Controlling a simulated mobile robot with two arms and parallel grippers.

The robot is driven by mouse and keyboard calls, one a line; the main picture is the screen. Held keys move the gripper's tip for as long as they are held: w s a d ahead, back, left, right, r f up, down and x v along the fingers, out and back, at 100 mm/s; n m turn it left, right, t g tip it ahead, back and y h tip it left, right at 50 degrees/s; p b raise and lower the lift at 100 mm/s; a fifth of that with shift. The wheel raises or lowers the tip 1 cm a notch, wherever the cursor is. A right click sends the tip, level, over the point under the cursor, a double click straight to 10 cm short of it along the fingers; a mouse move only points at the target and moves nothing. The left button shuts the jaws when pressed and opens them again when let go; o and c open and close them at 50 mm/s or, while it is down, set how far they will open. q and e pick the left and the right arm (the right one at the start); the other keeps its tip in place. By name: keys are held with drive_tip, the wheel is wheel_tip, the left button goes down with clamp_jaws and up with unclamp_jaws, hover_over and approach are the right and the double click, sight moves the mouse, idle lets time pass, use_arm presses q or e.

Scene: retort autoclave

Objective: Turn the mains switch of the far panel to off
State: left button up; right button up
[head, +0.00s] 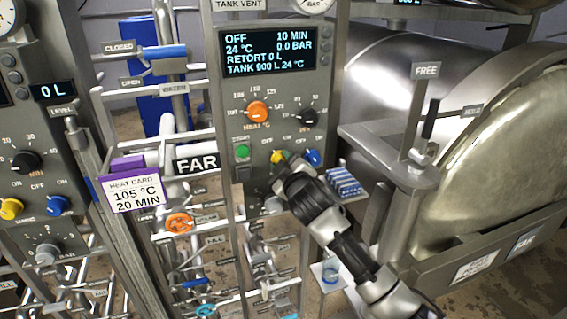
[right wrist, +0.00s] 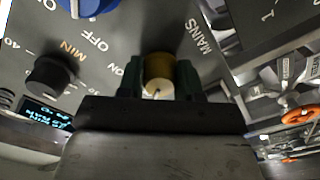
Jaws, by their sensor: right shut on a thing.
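The far panel (head: 240,104) stands mid-picture in the head view, beside a FAR label (head: 196,164). Its yellow mains switch (head: 277,157) sits low, between a green button (head: 242,151) and a blue switch (head: 313,157). My right gripper (head: 284,166) is at the mains switch and partly hides it. In the right wrist view the yellow knob (right wrist: 158,68) is between the two dark green finger pads, shut on it, with MAINS, ON and OFF lettering around. I cannot tell which way the knob points. My left gripper is not in view.
The display (head: 268,52) reads OFF, 10 MIN, 24 °C, 0.0 BAR. An orange heat knob (head: 258,111) and a black minutes knob (head: 307,117) sit above the switches. Another panel (head: 30,130) with yellow and blue switches stands left. A steel vessel (head: 510,150) fills the right.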

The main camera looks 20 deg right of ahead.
drive_tip(key=o, duration=0.9)
drive_tip(key=s+b, duration=0.4)
drive_tip(key=s, duration=0.6)
drive_tip(key=shift+s+d, duration=0.15)
drive_tip(key=shift+s, duration=0.25)
